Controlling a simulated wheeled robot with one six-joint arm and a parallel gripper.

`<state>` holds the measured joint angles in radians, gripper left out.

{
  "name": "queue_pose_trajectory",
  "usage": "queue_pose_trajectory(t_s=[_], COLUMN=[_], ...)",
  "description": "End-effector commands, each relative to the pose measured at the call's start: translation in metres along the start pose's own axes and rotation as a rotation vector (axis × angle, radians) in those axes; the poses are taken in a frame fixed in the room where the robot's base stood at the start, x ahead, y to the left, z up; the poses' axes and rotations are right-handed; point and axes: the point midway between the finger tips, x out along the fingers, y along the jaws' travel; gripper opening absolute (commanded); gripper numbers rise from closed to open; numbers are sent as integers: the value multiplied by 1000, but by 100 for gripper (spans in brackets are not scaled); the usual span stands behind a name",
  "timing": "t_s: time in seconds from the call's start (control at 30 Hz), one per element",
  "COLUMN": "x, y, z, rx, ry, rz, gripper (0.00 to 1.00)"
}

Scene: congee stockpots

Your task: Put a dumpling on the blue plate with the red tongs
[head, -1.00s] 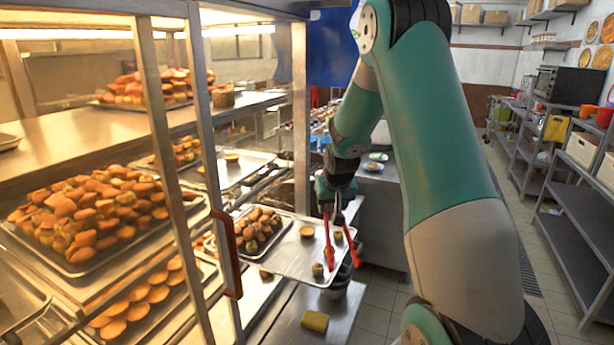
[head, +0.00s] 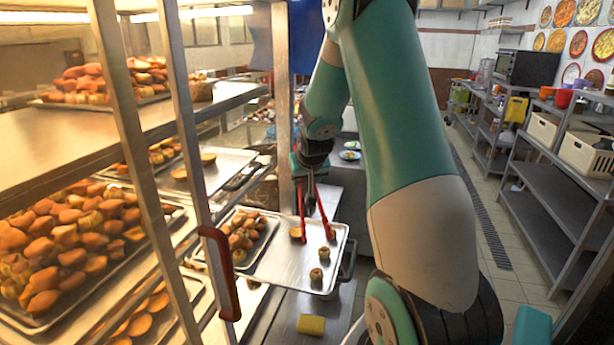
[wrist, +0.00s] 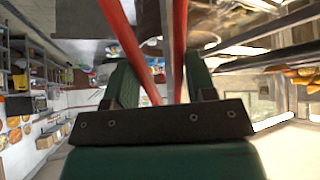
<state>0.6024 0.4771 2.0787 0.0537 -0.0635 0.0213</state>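The red tongs (head: 302,212) hang down from my gripper (head: 310,176) over a metal tray (head: 283,268). Their arms are spread apart with no dumpling seen between the tips. In the wrist view the red tongs (wrist: 125,45) run between the green fingers of my gripper (wrist: 160,88). Several dumplings are on the tray: one (head: 316,275) near the front corner, one (head: 324,254) just behind it below the right tip, and one near the left tip (head: 296,233). Two small plates (head: 349,155) stand on the counter behind; the nearer looks pale blue.
A smaller tray of buns (head: 240,240) lies left of the metal tray. A glass-sided cabinet with a red handle (head: 220,273) and heaped buns (head: 70,240) fills the left. A yellow sponge (head: 311,324) lies below. Shelves (head: 550,190) stand right, past clear floor.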

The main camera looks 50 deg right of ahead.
Motion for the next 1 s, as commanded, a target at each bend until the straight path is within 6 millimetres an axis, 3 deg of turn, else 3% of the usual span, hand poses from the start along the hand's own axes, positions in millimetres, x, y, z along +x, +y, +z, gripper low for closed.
queue_pose_trajectory(t_s=[0.17,0.37,0.7,1.0], x=[3,3,-16,-19], y=[-12,-41,-83,-89], z=[13,37,63,67], rx=[-134,-429,-872,-938], ry=[-1,12,34,37], rz=[-104,-331,-658,-705], gripper=[48,48,48,48])
